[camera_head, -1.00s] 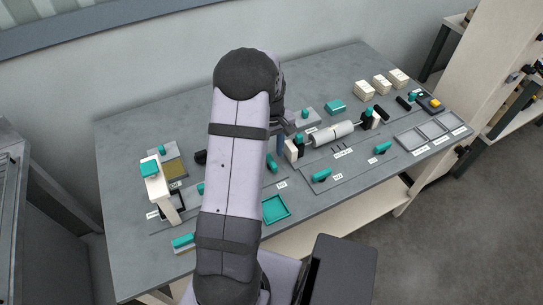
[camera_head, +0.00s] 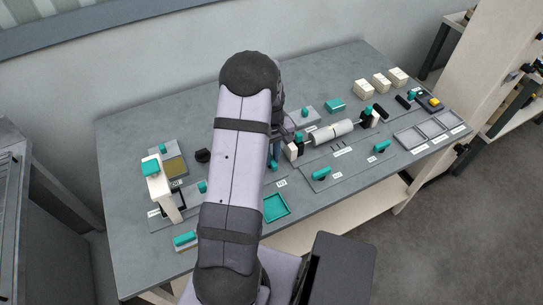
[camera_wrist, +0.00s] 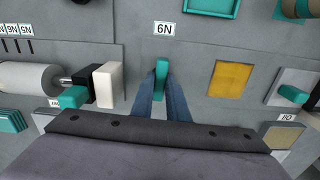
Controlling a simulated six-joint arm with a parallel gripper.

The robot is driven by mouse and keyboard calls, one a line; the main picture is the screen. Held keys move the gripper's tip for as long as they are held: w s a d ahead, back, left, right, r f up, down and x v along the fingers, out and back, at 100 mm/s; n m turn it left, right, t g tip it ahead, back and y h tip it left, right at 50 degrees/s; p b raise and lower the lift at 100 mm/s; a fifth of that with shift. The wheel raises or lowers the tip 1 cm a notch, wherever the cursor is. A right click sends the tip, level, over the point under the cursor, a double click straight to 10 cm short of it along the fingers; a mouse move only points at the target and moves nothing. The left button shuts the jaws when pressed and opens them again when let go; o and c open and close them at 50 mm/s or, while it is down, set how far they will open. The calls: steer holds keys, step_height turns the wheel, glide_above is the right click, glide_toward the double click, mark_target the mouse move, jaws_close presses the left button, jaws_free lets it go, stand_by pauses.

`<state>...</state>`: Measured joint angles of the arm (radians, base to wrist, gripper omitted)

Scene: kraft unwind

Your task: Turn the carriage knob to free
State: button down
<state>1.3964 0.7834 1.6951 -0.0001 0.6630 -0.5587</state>
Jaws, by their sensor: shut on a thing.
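A narrow teal knob (camera_wrist: 161,68) stands on the grey panel in the wrist view, just below a small white label (camera_wrist: 164,28). My gripper (camera_wrist: 161,76) has its two blue fingers on either side of this knob and is shut on it. The knob's long side runs about up and down in that picture. In the head view my arm covers most of the gripper, and only a bit of teal shows beside it. No readable word marks the knob's free position.
A white roller (camera_head: 332,132) between end supports lies right of my arm; its end support (camera_wrist: 109,84) is close to the fingers in the wrist view. A yellow plate (camera_wrist: 230,79) lies on the other side. A teal tray (camera_head: 276,207) is near the table's front edge.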

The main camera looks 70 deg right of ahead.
steer(key=shift+m, duration=0.5)
steer(key=m, duration=0.2)
steer(key=shift+m, duration=0.4)
steer(key=m, duration=0.4)
steer(key=shift+m+b, duration=0.3)
steer(key=shift+b, duration=0.1)
steer(key=m, duration=0.4)
steer(key=shift+d+m, duration=0.1)
steer(key=shift+m, duration=2)
steer(key=c, duration=1.7)
jaws_free()
